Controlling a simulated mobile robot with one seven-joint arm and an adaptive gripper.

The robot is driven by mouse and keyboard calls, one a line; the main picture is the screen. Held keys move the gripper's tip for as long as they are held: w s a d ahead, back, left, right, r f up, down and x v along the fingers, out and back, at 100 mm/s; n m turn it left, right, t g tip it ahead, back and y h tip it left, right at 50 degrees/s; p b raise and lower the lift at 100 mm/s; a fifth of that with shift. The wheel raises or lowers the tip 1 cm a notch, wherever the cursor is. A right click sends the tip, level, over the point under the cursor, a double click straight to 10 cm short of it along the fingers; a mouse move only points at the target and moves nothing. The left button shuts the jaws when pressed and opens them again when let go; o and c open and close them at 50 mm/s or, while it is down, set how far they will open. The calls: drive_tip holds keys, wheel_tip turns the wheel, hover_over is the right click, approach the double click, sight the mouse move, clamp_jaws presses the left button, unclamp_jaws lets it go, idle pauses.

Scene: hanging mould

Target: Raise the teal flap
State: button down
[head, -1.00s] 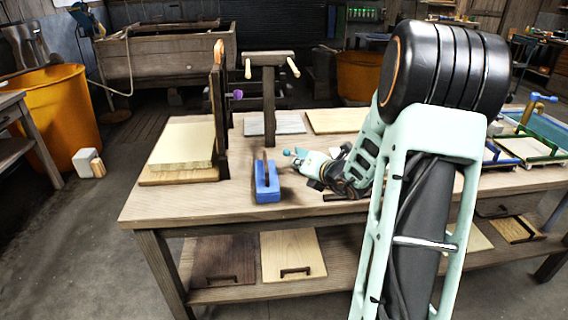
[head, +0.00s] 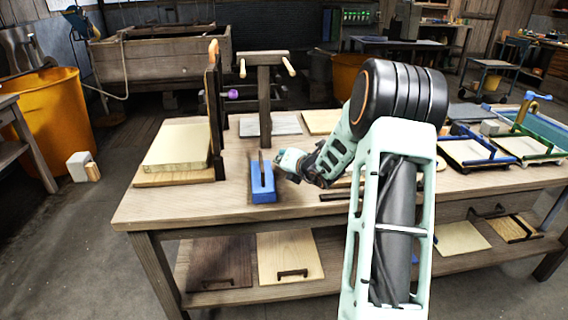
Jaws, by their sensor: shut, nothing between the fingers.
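I cannot pick out a teal flap for certain; the small pale teal part (head: 290,158) at the end of my arm looks like my own wrist. My gripper (head: 279,164) is at that end, low over the workbench (head: 190,205), just right of a blue block (head: 263,196) with a thin dark upright piece. The gripper is shut and empty. Its fingertips are small and partly hidden, and I cannot tell whether they touch the block.
A T-shaped wooden stand (head: 265,100) rises behind. Framed trays (head: 470,150) lie at the right. Boards (head: 290,255) rest on the lower shelf.

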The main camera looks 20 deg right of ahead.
idle(0.4)
drive_tip(key=r+p, duration=0.1)
drive_tip(key=p, duration=0.1)
drive_tip(key=d+r+m+y+p, duration=0.1)
drive_tip(key=p, duration=0.1)
drive_tip(key=shift+s+r+m+t, duration=0.1)
drive_tip(key=shift+r+m+t, duration=0.2)
drive_tip(key=d+r+m+t+y+p, duration=0.1)
drive_tip(key=p, duration=0.1)
drive_tip(key=s+d+r+m+t+p, duration=0.1)
drive_tip(key=d+r+m+p, duration=0.1)
drive_tip(key=p, duration=0.1)
drive_tip(key=d+r+m+t+y+p, duration=0.1)
drive_tip(key=m+p, duration=0.1)
drive_tip(key=shift+s+d+r+y+p, duration=0.15)
drive_tip(key=shift+s+d+y+p, duration=0.05)
drive_tip(key=shift+d+y+p, duration=0.15)
drive_tip(key=shift+s+d+r+m+t+p, duration=0.15)
drive_tip(key=shift+d+r+m+t+p, duration=0.15)
drive_tip(key=shift+d+m, duration=0.3)
drive_tip(key=shift+s+d+r+m+t+p, duration=0.1)
drive_tip(key=shift+s+d+m+t+p, duration=0.1)
drive_tip(key=shift+d+m+t, duration=0.3)
drive_tip(key=shift+s+d, duration=0.1)
drive_tip(key=shift+d, duration=0.45)
drive_tip(key=shift+d, duration=0.2)
drive_tip(key=shift+s, duration=0.1)
